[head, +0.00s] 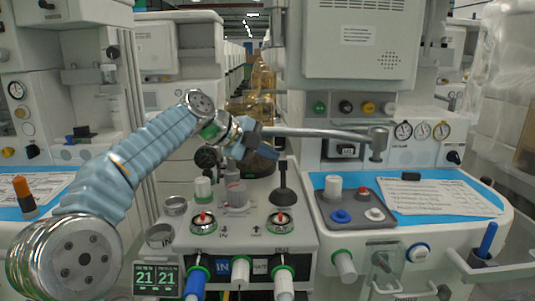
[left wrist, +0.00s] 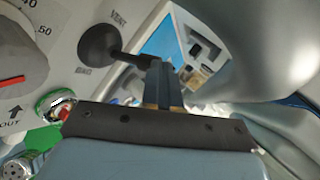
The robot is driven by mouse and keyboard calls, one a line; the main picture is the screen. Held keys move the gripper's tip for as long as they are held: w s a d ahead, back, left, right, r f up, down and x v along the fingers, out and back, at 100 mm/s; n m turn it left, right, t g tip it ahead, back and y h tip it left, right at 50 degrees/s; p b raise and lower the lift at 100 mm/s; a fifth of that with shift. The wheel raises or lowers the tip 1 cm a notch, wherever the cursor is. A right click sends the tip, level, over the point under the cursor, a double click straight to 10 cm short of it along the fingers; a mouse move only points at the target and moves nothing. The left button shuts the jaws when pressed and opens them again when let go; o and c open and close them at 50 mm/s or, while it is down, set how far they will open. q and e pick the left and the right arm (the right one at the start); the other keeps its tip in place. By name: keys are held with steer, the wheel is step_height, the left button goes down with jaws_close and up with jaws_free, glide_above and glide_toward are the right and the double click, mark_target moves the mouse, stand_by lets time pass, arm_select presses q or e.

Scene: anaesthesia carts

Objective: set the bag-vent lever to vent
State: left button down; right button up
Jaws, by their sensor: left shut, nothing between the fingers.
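The bag-vent lever (head: 282,185) is a black stem on a flared round base, standing on top of the white absorber block. In the left wrist view the lever (left wrist: 98,42) shows its base between the printed words VENT and BAG, with its stem running right toward my fingertips. Which word it is set to I cannot tell. My left gripper (head: 272,156) is shut and empty, just above and left of the lever's top. In the left wrist view the left gripper (left wrist: 161,72) has its fingertips beside the stem's end; whether they touch is unclear. My right gripper is not in view.
A metal bag arm (head: 325,132) stretches right behind my left gripper. Two red-marked valves (head: 203,222) and (head: 281,222) flank the block's front top. A grey knob (head: 236,190) stands left of the lever. A grey tray (head: 350,205) lies on the right worktop.

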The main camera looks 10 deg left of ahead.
arm_select(q)
steer(key=shift+r, duration=0.15)
steer(key=shift+r+p, duration=0.65)
steer(key=shift+r, duration=0.05)
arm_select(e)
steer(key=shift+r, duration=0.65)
arm_select(q)
steer(key=shift+s, duration=0.1)
